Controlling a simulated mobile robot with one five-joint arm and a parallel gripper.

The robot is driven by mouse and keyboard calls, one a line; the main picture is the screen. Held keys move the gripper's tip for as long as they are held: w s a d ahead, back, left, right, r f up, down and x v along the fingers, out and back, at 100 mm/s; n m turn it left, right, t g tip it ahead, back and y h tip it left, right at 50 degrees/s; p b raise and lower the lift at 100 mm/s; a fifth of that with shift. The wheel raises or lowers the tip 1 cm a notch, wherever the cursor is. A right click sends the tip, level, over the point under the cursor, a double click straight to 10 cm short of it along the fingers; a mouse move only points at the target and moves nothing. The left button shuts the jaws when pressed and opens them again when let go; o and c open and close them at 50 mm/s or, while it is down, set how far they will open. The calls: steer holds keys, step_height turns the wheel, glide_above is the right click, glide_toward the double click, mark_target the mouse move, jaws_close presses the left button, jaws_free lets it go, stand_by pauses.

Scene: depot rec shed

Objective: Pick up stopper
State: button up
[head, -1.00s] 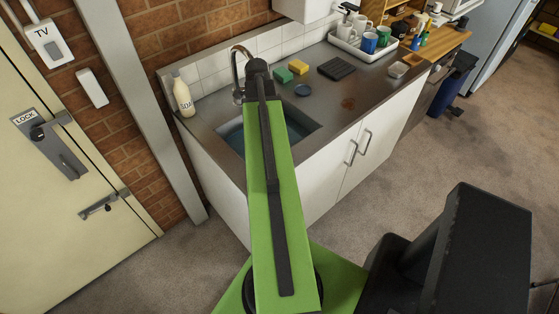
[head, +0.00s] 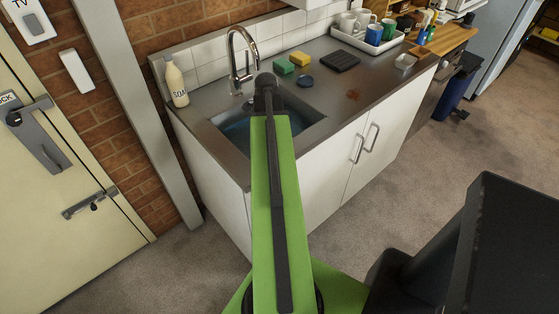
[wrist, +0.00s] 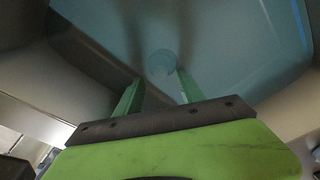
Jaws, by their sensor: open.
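In the head view my arm reaches over the sink (head: 314,119) and hides the gripper and part of the basin.
A chrome tap (head: 233,62) stands at the sink's back edge. A soap bottle (head: 176,84) stands left of it. A green block (head: 284,65), a yellow sponge (head: 299,58) and a black rack (head: 340,61) lie on the counter. A mug tray (head: 366,40) is farther right.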

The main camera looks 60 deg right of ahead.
steer(key=f+b, duration=0.5)
steer(key=shift+s+d+f, duration=0.15)
steer(key=shift+s+d, duration=0.2)
steer(key=shift+r, duration=0.2)
jaws_close()
